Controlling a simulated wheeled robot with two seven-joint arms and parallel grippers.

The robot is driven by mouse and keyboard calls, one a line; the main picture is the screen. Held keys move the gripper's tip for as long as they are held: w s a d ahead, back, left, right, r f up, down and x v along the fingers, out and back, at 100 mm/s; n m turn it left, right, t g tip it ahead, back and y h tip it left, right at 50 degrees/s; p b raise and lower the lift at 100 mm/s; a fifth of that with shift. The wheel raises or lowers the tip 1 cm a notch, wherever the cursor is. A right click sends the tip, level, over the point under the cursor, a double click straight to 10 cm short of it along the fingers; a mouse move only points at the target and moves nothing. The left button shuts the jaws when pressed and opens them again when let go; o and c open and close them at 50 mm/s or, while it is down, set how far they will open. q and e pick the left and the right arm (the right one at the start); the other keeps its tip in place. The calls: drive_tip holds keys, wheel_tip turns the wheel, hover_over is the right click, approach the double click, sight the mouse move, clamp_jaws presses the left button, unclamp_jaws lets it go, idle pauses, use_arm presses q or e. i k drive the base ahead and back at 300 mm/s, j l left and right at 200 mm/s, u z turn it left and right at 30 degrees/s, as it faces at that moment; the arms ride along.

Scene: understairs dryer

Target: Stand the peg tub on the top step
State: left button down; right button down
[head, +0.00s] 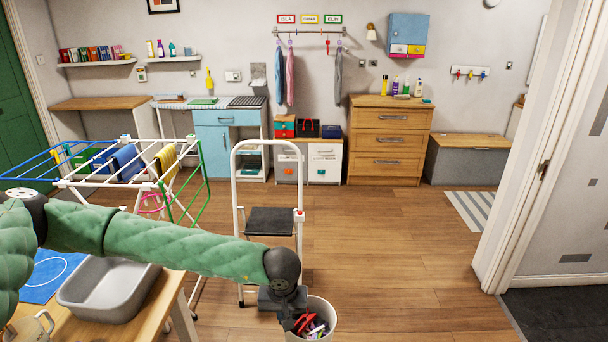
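The peg tub (328,328) is a white round tub with red, blue and other coloured pegs in it, upright at the bottom centre, its lower part cut off by the picture edge. My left gripper (290,306) is at the tub's left rim, pointing down. Its fingertips are hidden, so I cannot tell whether they grip the rim. The step stool has a white frame and a dark top step (270,221), which is bare. The stool stands beyond and to the left of the tub. My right gripper is not in view.
A table with a grey basin (108,290) and a blue mat (55,277) is at the lower left. A drying rack (125,165) stands behind it, left of the stool. The wooden floor (400,250) is clear to the right, up to the doorway.

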sight(272, 218)
drive_tip(key=i, duration=1.3)
drive_tip(key=i+u, duration=0.3)
drive_tip(key=i, duration=0.35)
drive_tip(key=i+u, duration=0.25)
drive_tip(key=i, duration=0.4)
drive_tip(key=l, duration=0.05)
